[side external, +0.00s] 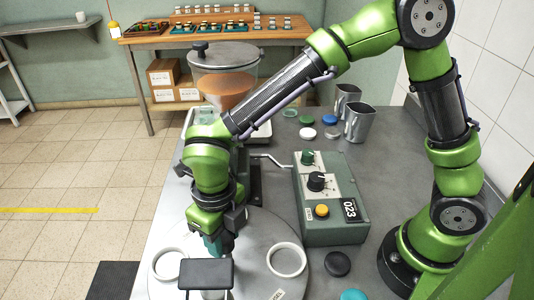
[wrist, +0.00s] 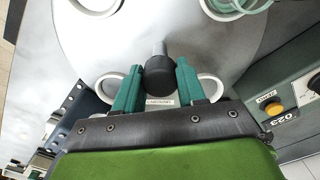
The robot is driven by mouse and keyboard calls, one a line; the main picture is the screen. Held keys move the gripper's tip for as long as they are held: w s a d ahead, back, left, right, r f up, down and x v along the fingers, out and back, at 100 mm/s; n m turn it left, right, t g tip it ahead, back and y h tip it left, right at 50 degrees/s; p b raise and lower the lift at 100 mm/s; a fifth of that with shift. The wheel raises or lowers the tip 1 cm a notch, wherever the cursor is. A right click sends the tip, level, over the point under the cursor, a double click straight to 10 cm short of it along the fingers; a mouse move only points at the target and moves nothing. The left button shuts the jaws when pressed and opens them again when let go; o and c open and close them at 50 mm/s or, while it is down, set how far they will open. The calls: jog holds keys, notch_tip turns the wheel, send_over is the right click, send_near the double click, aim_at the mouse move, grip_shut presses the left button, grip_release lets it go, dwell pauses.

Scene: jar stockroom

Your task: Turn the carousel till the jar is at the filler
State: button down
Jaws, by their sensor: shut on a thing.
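The carousel (side external: 250,245) is a round grey disc on the bench with white ring seats; it fills much of the wrist view (wrist: 160,25). The jar (wrist: 240,6), clear glass, is at a ring seat at the top right of the wrist view, cut off by the frame edge. I cannot make it out surely in the side view. The filler (side external: 226,88), a clear hopper with orange-brown contents, stands at the back of the carousel, its outlet hidden by my arm. My gripper (wrist: 159,73) is shut on a black knob (wrist: 160,84) on a steel post; its teal fingers show in the side view (side external: 217,244).
A green control box (side external: 333,205) with knobs and a yellow button stands right of the carousel. A black plate (side external: 206,273) stands in the side view's foreground. A wooden shelf table (side external: 205,38) is behind.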

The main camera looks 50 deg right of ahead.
jog(key=shift+w+r, duration=0.1)
jog(key=shift+w, duration=0.05)
jog(key=c, duration=0.7)
grip_release()
jog(key=shift+o, duration=0.2)
notch_tip(320, 180, up, 17)
